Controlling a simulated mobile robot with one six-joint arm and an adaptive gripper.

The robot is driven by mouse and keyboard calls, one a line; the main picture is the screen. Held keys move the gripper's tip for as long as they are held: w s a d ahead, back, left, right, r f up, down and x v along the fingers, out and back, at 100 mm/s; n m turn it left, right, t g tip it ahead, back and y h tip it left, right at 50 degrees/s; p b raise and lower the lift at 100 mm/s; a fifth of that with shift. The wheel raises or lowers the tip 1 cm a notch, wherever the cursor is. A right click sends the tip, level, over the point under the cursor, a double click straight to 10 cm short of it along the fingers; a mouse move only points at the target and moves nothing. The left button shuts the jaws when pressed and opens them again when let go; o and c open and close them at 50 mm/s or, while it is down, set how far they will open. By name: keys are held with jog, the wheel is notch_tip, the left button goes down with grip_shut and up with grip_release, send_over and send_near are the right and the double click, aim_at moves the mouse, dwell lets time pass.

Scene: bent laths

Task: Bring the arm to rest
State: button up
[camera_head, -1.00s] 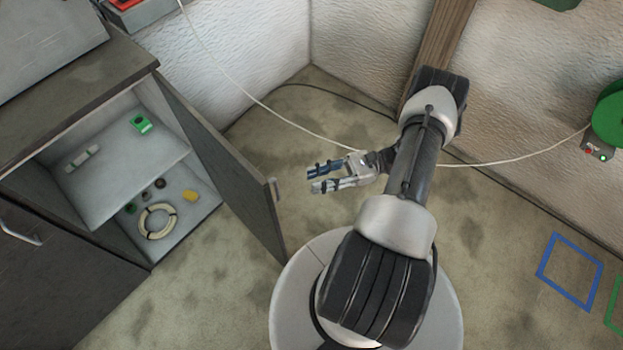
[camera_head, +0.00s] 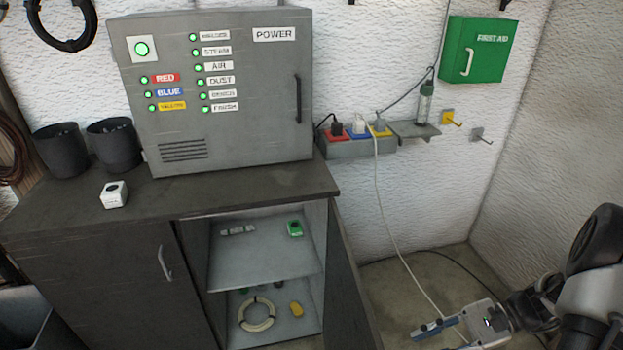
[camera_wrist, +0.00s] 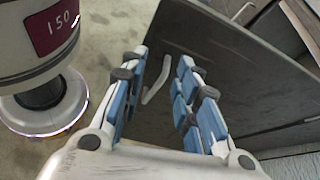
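My gripper (camera_head: 440,338) is at the lower right of the head view, in front of the open cabinet door (camera_head: 352,285). In the wrist view, the two blue-padded fingers of my gripper (camera_wrist: 160,68) stand apart with nothing held between them. Behind them is the dark door with its pale handle (camera_wrist: 158,80); the handle looks to be beyond the fingers, not gripped. My arm comes in from the right edge of the head view.
A pale cable (camera_head: 391,220) hangs from the socket strip (camera_head: 360,148) to the floor, passing behind or close to my gripper. The open cabinet (camera_head: 265,250) holds a coil (camera_head: 257,329) and small parts. A grey power box (camera_head: 225,110) stands on top.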

jog(key=s+a+r+n+t+h, duration=0.1)
jog(key=s+a+r+n+h, duration=0.2)
jog(key=r, duration=0.4)
jog(key=s+a+r+n+t+h, duration=0.2)
jog(key=s+a+r+n+h, duration=0.2)
jog(key=a+r+n+h, duration=0.1)
jog(key=s+a+r+n+t+h, duration=0.2)
jog(key=s+a+r+n+h, duration=0.2)
jog(key=r+n, duration=0.3)
jog(key=shift+a+r+h, duration=0.25)
jog(key=shift+r+h, duration=0.15)
jog(key=shift+r, duration=0.45)
